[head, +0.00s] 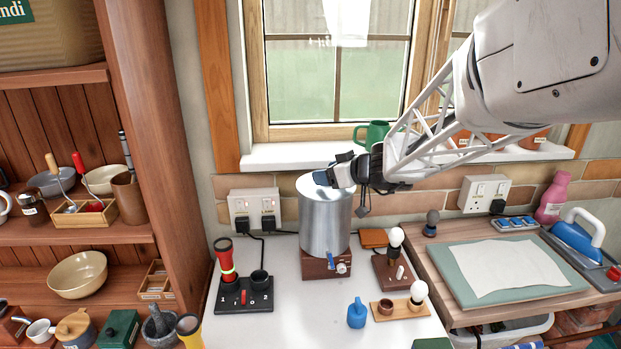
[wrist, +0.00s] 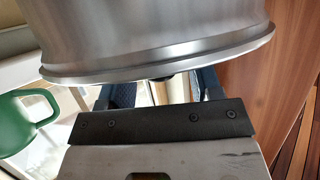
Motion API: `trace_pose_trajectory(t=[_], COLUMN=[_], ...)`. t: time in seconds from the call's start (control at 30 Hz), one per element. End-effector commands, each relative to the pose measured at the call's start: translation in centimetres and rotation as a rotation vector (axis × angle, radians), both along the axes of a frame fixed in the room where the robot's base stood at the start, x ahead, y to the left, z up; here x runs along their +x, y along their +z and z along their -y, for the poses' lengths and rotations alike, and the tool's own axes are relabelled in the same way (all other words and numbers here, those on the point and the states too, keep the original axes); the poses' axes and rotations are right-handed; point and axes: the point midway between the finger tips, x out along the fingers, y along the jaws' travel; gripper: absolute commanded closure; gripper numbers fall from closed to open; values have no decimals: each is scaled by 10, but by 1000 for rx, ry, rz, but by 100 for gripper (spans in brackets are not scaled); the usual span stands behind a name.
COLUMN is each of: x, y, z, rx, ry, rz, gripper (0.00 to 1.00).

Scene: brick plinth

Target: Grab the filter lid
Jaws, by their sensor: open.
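The filter is an upright silver metal cylinder (head: 325,222) on a brown plinth (head: 322,266) with a small tap. Its round metal lid (head: 306,188) is on top. In the wrist view, which appears inverted, the lid's rim (wrist: 110,75) crosses the upper part, with a small dark knob (wrist: 163,77) at its middle. My gripper (head: 332,172) is at the top of the filter, coming from the right. In the wrist view its blue fingers (wrist: 164,92) stand apart, one on each side of the knob. The knob is hidden in the head view.
A green mug (head: 373,134) stands on the windowsill behind my gripper. Bare white counter (head: 290,325) lies in front. A wooden shelf unit (head: 165,150) is at left.

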Motion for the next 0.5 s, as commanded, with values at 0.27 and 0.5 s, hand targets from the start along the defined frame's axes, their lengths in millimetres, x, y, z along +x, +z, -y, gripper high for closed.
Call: trace_pose_trajectory(t=[0.27, 0.5], x=[0, 0], y=[0, 0], z=[0, 0], rx=[0, 0], ry=[0, 0], rz=[0, 0], gripper=[47, 84])
